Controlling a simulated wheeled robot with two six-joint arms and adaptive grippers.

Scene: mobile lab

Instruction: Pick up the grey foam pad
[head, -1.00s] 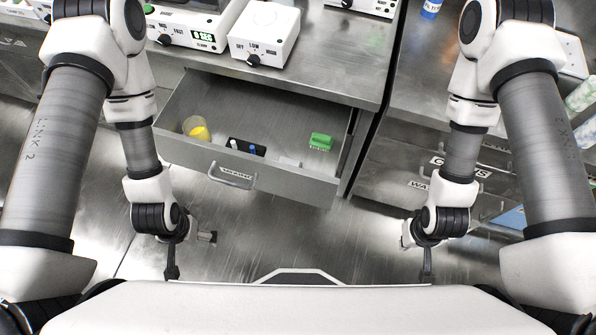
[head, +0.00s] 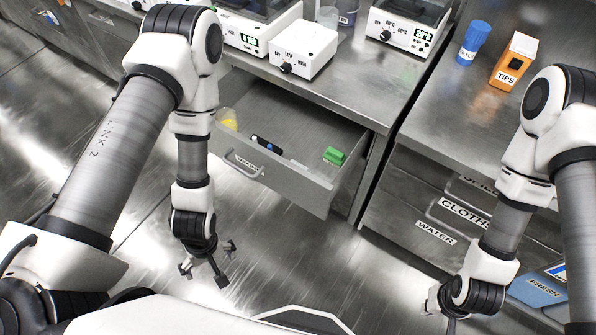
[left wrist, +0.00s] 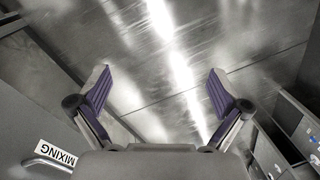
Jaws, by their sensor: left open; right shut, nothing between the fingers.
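I cannot make out a grey foam pad in any view. An open drawer (head: 277,172) holds several small things, including a pale item (head: 298,163) too small to identify. My left gripper (left wrist: 158,72) is open and empty in the left wrist view, with its purple-padded fingers wide apart above the floor. In the head view it hangs in front of the drawer, below its handle. My right gripper (head: 440,306) is at the lower right of the head view, shut and empty, partly hidden by its own wrist, in front of the right cabinet.
In the drawer are a yellow-filled cup (head: 227,119), a dark rack (head: 266,146) and a green block (head: 334,155). Instruments stand on the worktop. A blue filter bottle (head: 473,43) and an orange tips box (head: 514,60) stand on the right worktop. A blue FRESH item (head: 538,290) is lower right. The floor is clear.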

